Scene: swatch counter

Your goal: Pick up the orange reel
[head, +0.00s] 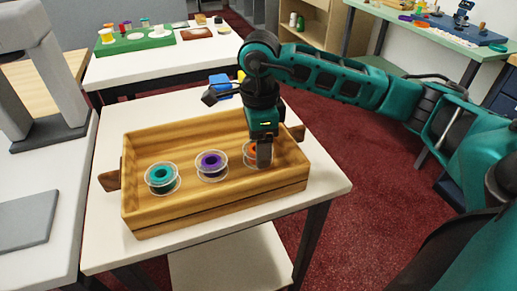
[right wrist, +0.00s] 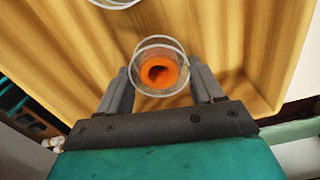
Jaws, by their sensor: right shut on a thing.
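The orange reel (head: 250,149) has clear round flanges and is at the right end of the wooden tray (head: 215,210). It also shows in the right wrist view (right wrist: 160,73). My right gripper (head: 263,158) reaches down over it and is shut on it, one finger on each side. The gripper partly hides the reel in the head view. I cannot tell whether the reel is clear of the tray floor. A purple reel (head: 212,164) and a teal reel (head: 161,178) lie in the tray to its left. My left gripper is not in view.
The tray has raised walls and end handles and stands on a white table (head: 108,236). A blue object (head: 220,88) is behind the tray, partly hidden by my arm. Another white table (head: 150,66) with a green board (head: 135,42) stands farther back. A grey stand (head: 45,75) is at left.

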